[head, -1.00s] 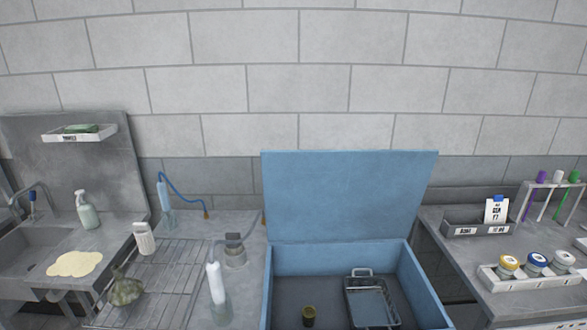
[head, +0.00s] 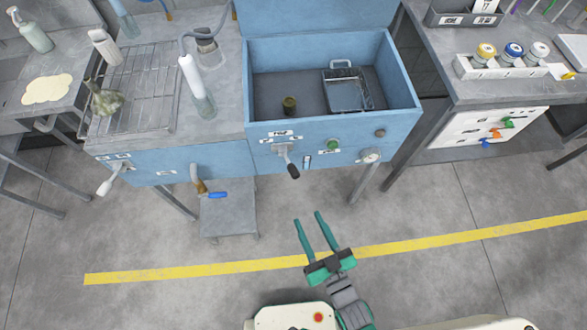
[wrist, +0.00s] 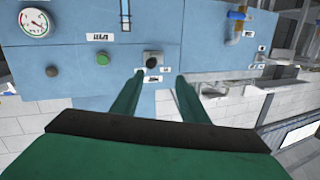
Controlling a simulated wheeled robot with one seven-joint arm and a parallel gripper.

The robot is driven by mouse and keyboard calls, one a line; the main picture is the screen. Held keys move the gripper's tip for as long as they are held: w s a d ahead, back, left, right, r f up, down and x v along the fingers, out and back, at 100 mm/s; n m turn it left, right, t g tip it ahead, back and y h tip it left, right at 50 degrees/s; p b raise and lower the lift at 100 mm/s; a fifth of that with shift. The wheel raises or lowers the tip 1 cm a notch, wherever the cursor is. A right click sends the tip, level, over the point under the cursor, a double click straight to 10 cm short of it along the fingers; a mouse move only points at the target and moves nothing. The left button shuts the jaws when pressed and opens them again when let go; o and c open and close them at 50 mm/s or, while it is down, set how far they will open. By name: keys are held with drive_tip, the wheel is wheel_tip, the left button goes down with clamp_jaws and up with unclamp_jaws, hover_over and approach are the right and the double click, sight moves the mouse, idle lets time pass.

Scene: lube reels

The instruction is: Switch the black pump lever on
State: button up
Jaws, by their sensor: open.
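The black pump lever (head: 291,167) is on the front panel of the blue cabinet. Its grey arm comes out under a white label plate, and its black tip points down and toward me. In the wrist view the black knob (wrist: 152,62) of the lever shows nearly end-on, just beyond my fingertips. My gripper (head: 308,217) is open and empty, in front of and below the lever, with a gap between them. In the wrist view my two green fingers (wrist: 160,75) point at the panel, apart, with the lever near the left one.
A green button (head: 333,145), a dark knob (head: 380,133) and a gauge (head: 369,156) are right of the lever. A blue-handled valve (head: 217,195) and a white-handled lever (head: 105,187) are to the left.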

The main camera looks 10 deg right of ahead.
drive_tip(key=y, duration=0.1)
approach(294, 170)
drive_tip(key=s+f, duration=0.1)
drive_tip(key=f, duration=0.1)
drive_tip(key=shift+t, duration=0.3)
drive_tip(key=x, duration=1.1)
drive_tip(key=shift+w+r, duration=0.15)
drive_tip(key=shift+w, duration=0.05)
drive_tip(key=shift+c, duration=0.6)
clamp_jaws()
drive_tip(key=shift+d, duration=0.1)
